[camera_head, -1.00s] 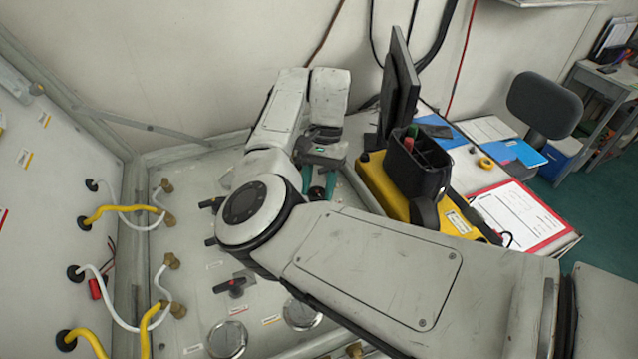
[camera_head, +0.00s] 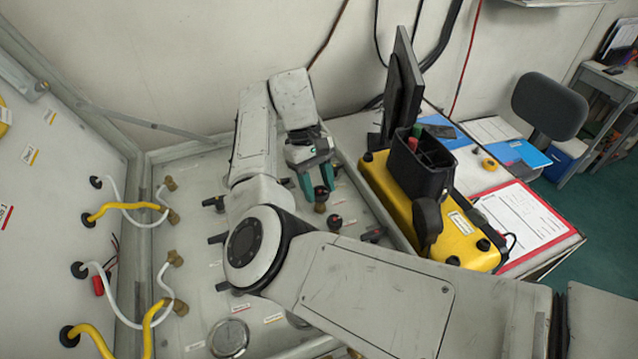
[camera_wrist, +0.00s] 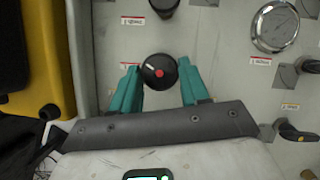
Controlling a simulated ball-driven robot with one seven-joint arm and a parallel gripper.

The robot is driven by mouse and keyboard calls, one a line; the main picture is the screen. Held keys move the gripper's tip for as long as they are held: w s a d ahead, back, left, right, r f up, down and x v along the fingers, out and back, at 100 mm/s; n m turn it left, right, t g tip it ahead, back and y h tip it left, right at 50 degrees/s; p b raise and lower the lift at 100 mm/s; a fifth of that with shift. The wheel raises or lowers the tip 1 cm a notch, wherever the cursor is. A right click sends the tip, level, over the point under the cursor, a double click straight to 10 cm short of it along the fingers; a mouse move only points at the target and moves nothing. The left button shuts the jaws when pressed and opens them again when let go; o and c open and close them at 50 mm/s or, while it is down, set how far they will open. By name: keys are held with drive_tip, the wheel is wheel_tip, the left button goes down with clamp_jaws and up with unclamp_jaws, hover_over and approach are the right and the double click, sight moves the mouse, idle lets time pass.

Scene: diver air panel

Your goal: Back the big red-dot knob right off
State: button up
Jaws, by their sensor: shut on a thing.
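The red-dot knob (camera_wrist: 160,72) is round and black, with a red dot and a white mark on its face. It sits between the two teal fingers of my gripper (camera_wrist: 160,86) in the wrist view. In the head view my gripper (camera_head: 314,187) is shut on the dark knob (camera_head: 321,194), with brass (camera_head: 320,208) showing just below it. How far the knob is turned cannot be told.
A yellow case (camera_head: 405,205) borders the panel on the right. A round gauge (camera_head: 229,338) and black valve handles are on the panel. Hoses line the left wall.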

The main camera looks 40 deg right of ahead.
drive_tip(key=n, duration=0.2)
drive_tip(key=n+h, duration=0.1)
drive_tip(key=n, duration=0.1)
drive_tip(key=n+h, duration=0.1)
drive_tip(key=n, duration=0.1)
drive_tip(key=shift+a, duration=0.25)
drive_tip(key=shift+t+h, duration=0.3)
drive_tip(key=o, duration=1.1)
drive_tip(key=shift+c, duration=0.2)
drive_tip(key=shift+r, duration=0.1)
drive_tip(key=v, duration=1)
drive_tip(key=shift+w+r, duration=0.2)
drive_tip(key=shift+r, duration=0.05)
drive_tip(key=shift+s, duration=0.1)
